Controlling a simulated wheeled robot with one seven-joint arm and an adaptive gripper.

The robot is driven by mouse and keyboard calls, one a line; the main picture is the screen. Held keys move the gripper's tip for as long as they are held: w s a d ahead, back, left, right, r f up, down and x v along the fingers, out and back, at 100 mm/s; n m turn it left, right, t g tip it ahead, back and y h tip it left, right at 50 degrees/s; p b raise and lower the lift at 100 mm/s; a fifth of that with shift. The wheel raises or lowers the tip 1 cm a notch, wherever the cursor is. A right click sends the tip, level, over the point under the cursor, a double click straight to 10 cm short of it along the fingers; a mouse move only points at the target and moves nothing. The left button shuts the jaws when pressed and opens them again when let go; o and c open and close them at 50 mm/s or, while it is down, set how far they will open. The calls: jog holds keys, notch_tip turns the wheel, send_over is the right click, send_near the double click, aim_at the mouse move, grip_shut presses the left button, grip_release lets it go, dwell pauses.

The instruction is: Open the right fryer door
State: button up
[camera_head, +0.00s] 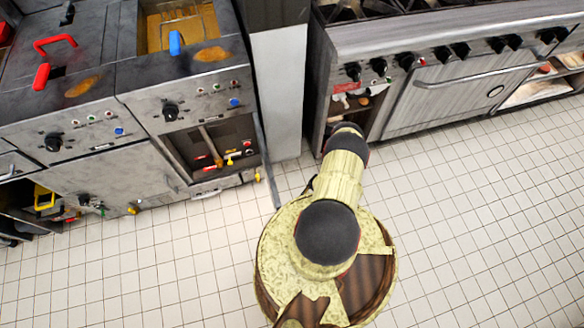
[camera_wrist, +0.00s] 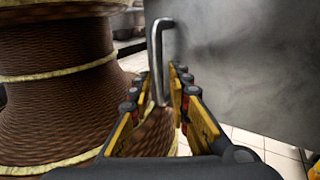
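The right fryer (camera_head: 185,95) stands at the left in the head view. Its cabinet is open, showing red and yellow valves inside. Its door (camera_head: 266,165) is swung far out and shows nearly edge-on at the cabinet's right side. In the wrist view the door (camera_wrist: 245,60) is a large grey panel with an upright metal bar handle (camera_wrist: 156,60) near its left edge. My gripper (camera_wrist: 160,85) has its fingers apart, with the handle's lower end between them. I cannot tell whether a finger touches it. The head view does not show the fingers clearly.
The left fryer (camera_head: 60,125) stands beside it, its lower door closed. A pale cabinet side (camera_head: 278,90) and a steel range (camera_head: 450,85) stand to the right. The tiled floor (camera_head: 480,220) is clear. My own brown body fills the wrist view's left.

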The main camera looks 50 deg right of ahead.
jog(key=d, duration=0.6)
jog(key=shift+s, duration=0.2)
dwell(0.4)
